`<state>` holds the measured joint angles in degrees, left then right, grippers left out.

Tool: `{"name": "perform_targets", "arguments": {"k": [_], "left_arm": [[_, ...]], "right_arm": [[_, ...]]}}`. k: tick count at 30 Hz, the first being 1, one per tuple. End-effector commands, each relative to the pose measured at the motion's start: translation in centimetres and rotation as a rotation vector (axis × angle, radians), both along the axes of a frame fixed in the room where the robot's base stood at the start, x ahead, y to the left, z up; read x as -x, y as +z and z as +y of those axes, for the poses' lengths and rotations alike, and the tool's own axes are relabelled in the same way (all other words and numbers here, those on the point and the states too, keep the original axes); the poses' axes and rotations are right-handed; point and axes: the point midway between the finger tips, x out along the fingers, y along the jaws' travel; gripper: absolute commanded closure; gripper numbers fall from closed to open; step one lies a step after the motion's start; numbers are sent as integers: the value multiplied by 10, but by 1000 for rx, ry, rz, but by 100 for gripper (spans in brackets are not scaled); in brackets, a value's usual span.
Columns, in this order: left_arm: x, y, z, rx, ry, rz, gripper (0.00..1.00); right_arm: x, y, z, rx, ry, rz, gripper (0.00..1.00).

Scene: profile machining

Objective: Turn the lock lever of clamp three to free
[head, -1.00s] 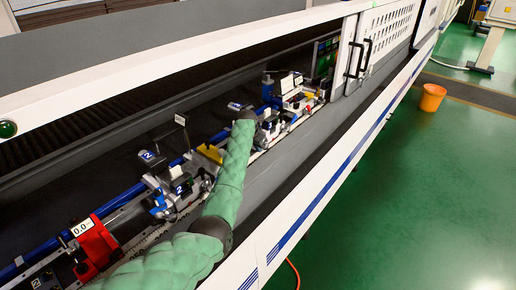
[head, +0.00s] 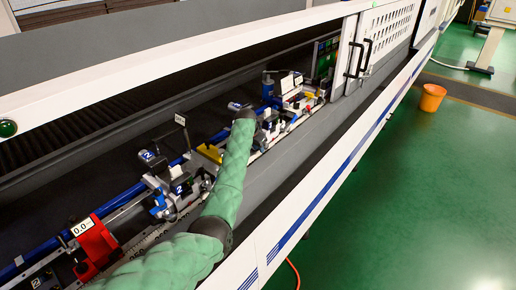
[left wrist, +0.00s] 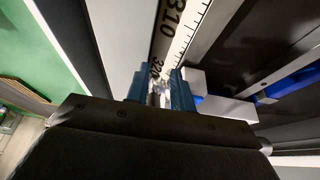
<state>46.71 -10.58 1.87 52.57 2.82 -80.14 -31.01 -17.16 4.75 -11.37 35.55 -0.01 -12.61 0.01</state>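Clamp two (head: 178,187), with blue "2" labels, stands on the rail at the left of the head view. Another clamp (head: 268,122) stands further along, beside the end of my left arm; its number is not readable, and its lock lever is hidden or too small to make out. My left gripper is hidden behind its wrist in the head view. In the left wrist view, the blue fingers of my left gripper (left wrist: 161,92) stand apart. A small pale metallic piece (left wrist: 158,92) shows between them; I cannot tell whether they touch it. My right gripper is not in view.
A printed scale (left wrist: 181,30) runs past the fingers in the left wrist view. A yellow block (head: 210,153) sits between the clamps. A further clamp (head: 295,95) stands beyond. The machine's white front rail (head: 320,190) borders the bed. A red unit (head: 95,243) is at lower left.

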Motion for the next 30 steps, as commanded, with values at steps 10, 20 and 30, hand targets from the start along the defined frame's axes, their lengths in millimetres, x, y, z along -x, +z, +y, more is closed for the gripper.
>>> {"name": "perform_targets", "arguments": {"k": [10, 20, 30], "left_arm": [[14, 40, 11, 0, 1, -4, 76], [23, 67, 17, 0, 0, 0, 76], [23, 69, 18, -2, 2, -3, 88]], "right_arm": [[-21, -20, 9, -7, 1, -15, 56], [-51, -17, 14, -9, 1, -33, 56], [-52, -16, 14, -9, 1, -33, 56]]}}
